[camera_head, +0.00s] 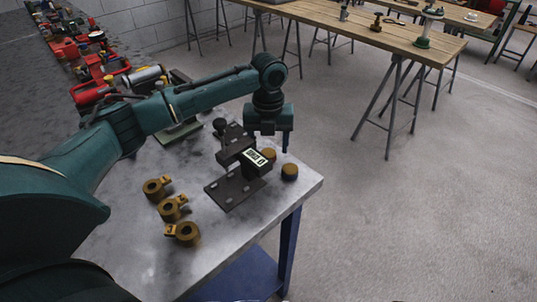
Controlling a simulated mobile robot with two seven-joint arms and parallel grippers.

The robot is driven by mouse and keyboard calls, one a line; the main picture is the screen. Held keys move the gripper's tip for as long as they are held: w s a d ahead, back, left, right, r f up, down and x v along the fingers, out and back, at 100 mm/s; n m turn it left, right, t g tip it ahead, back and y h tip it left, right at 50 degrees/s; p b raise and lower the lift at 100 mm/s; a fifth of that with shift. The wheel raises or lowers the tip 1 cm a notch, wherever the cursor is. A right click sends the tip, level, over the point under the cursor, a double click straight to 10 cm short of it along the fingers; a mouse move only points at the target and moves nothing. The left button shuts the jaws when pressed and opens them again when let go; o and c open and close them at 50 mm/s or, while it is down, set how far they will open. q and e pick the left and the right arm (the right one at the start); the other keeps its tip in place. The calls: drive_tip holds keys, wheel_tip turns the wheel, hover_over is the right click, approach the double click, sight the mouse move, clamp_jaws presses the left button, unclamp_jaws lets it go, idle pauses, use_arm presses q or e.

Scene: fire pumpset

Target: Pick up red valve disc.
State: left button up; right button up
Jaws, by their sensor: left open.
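My left gripper (268,141) hangs from the green arm that reaches in from the left. It points down, open, above the far right part of the metal workbench (130,250). Just below it is a dark block with a white label (254,157), on a dark plate (238,190). I cannot make out a red valve disc for sure. Several red parts (95,92) lie at the bench's far left, too small to name. My right gripper is out of view.
Three brass ring-shaped pieces (187,233) with lugs lie in a row at the bench's front. A wooden trestle table (390,38) with small fittings stands behind. The bench's right edge is close to the gripper, and grey floor (420,210) is open beyond it.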

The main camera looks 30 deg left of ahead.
use_arm(q)
wheel_tip(320, 180, down, 2)
drive_tip(key=c, duration=1.2)
